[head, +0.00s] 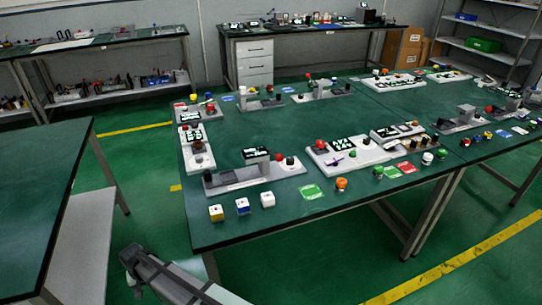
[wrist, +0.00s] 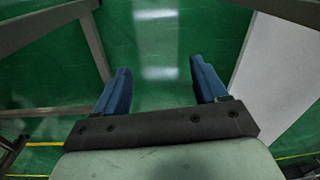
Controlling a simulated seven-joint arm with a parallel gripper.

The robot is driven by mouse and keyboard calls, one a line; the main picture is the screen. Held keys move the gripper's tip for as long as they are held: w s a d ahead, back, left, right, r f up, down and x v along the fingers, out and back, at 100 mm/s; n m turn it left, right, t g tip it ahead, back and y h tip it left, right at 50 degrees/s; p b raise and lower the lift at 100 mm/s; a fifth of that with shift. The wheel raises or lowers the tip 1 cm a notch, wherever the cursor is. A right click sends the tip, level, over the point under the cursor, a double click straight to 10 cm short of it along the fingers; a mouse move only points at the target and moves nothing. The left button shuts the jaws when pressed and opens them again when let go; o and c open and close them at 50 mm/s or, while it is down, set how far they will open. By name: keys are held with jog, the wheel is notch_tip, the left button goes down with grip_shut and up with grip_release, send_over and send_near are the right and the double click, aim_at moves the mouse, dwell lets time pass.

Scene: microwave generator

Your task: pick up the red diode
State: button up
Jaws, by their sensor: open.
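My gripper (wrist: 160,75) is open and empty in the wrist view, its two blue fingers spread wide over green floor between table legs. In the head view, my arm shows at the bottom, low in front of the green worktable (head: 225,232) and apart from everything on it. Several small red round parts are on the table. One red part (head: 320,145) is on a white board, one red part (head: 276,157) is on a grey fixture, and another red part (head: 466,142) is among small parts at the right. They are too small to tell which is the red diode.
Another table (head: 40,180) stands left, with open floor between.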

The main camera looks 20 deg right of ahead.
jog(key=w+d+r+n+t, duration=0.1)
jog(key=w+d+r, duration=0.3)
jog(key=w+r, duration=0.5)
jog(key=w+d+r+n+t+y, duration=0.1)
jog(key=w+d+r, duration=0.4)
jog(key=r, duration=0.6)
jog(key=w+d+r+t, duration=0.1)
jog(key=w+d+r, duration=0.2)
jog(key=w+r, duration=0.65)
notch_tip(320, 180, up, 15)
jog(key=n+g+h, duration=0.1)
jog(key=n+h, duration=0.5)
jog(key=n, duration=1.4)
send_over(320, 142)
jog(key=s+a, duration=0.2)
jog(key=a, duration=0.3)
jog(key=x, duration=1.3)
jog(key=shift+s+f, duration=0.25)
jog(key=shift+s, duration=0.05)
